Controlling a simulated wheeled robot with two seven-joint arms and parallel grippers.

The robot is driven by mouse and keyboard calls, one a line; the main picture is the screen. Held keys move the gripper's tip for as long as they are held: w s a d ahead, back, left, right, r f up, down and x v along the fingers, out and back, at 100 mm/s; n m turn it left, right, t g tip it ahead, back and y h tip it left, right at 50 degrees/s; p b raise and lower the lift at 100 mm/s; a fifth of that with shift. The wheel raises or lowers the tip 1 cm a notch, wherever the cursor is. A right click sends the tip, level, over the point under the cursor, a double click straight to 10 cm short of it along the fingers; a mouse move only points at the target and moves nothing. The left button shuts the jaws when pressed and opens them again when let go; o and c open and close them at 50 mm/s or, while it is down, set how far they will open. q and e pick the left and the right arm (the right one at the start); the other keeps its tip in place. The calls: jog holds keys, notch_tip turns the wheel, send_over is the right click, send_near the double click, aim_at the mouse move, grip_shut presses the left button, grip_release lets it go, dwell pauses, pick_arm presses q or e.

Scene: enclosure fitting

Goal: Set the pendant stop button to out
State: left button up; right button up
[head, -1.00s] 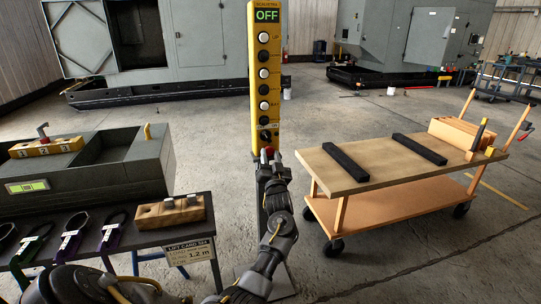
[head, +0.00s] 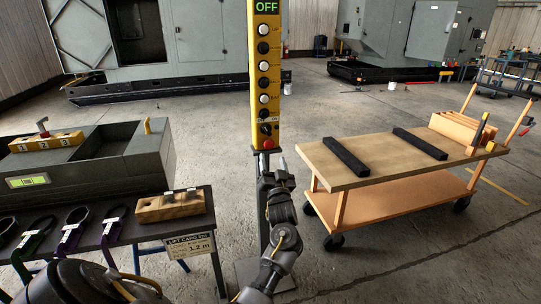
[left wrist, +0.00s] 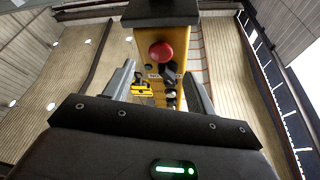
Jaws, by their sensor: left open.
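The yellow pendant (head: 257,105) stands upright on a post, with an OFF display (head: 267,6) at its top and a column of white and black buttons. Its red stop button (head: 267,143) is at the lower end and also shows in the left wrist view (left wrist: 160,51), round and facing the camera. My left gripper (head: 273,165) is just below the button in the head view, open and empty. In the left wrist view its two fingers stand apart on either side of the pendant, with the button between and beyond them. I cannot tell how far out the button sits. My right gripper is out of view.
A wooden-topped cart (head: 375,165) with two black bars stands to the right. A dark table (head: 95,235) with straps, a wooden block (head: 170,205) and a hanging card (head: 190,246) stands at the left, by a grey box (head: 115,150). Open floor lies behind.

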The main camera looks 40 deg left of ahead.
pick_arm(q)
jog(key=shift+v, duration=2.85)
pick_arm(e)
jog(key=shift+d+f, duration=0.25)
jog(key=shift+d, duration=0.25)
pick_arm(q)
jog(key=shift+r, duration=0.1)
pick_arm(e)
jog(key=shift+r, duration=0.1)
